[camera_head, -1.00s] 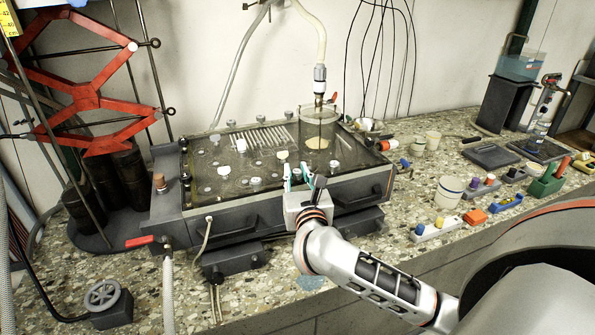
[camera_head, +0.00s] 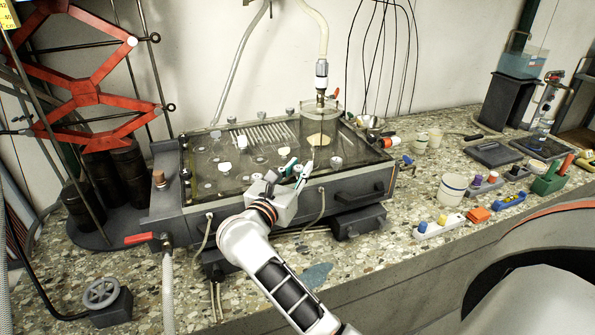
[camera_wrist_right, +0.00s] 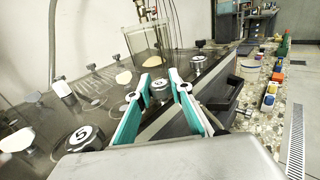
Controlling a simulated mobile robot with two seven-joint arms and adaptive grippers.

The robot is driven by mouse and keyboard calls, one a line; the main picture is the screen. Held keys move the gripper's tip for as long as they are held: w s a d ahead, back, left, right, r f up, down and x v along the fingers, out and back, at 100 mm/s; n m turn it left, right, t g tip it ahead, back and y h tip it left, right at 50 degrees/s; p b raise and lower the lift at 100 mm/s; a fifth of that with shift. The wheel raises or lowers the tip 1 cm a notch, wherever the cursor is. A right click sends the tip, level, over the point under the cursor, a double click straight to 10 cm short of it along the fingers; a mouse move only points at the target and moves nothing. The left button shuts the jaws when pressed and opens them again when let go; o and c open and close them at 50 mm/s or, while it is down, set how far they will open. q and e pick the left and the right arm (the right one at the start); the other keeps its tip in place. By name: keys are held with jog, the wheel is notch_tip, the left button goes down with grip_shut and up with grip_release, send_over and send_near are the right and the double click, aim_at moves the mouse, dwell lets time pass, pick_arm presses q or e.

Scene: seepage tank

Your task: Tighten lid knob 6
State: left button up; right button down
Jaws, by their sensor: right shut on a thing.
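The dark seepage tank (camera_head: 372,187) stands on the speckled bench, its clear lid carrying several round knobs. My right gripper (camera_head: 296,172) is at the front edge of the lid, with its green-and-white fingers tilted. In the head view the fingers mostly hide this knob. A knob marked 5 (camera_wrist_right: 83,138) sits to the left, apart from the fingers. My left gripper is not in view.
A clear cylinder (camera_head: 320,125) with a hose above it stands at the back right of the lid. A red-handled valve (camera_head: 140,239) projects at the front left. Small blocks and cups (camera_head: 452,189) crowd the bench at right.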

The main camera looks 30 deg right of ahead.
aim_at(299, 167)
dwell(0.4)
jog(key=c, duration=1.8)
grip_release()
notch_tip(299, 167, up, 10)
